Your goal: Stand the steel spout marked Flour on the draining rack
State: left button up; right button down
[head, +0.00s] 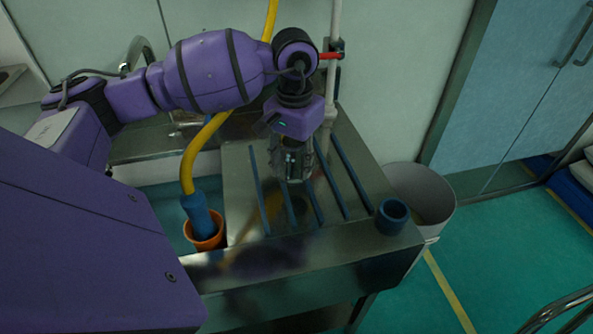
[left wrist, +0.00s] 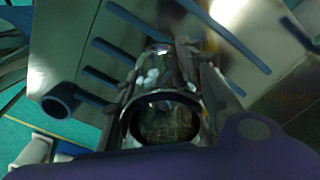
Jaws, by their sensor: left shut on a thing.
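My left gripper (head: 292,158) points down over the draining rack, the steel surface with blue ribs (head: 354,172). It is shut on a shiny steel spout (head: 297,178), which is roughly upright among the ribs. In the left wrist view, the spout (left wrist: 160,124) shows its round, dark open end towards the camera, with fingers along its sides. Pale patches show on its wall, but I cannot read any marking. I cannot tell whether its lower end touches the rack (left wrist: 125,51). My right gripper is not in view.
A blue ring-shaped piece (head: 392,214) sits at the rack's front right corner. An orange cup (head: 206,236) holds a blue-ended yellow hose (head: 190,165) at the left. A grey bin (head: 425,190) stands on the right. A pale vertical pipe (head: 335,30) rises behind.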

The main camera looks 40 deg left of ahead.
aim_at(297, 173)
pick_arm(q)
jog(key=shift+w+a+f, duration=0.1)
jog(key=shift+w+f, duration=0.25)
jog(key=shift+f, duration=0.05)
jog(key=f, duration=0.3)
jog(key=shift+w+f, duration=0.25)
jog(key=shift+f, duration=0.3)
jog(key=o, duration=1.4)
jog(key=shift+r, duration=0.1)
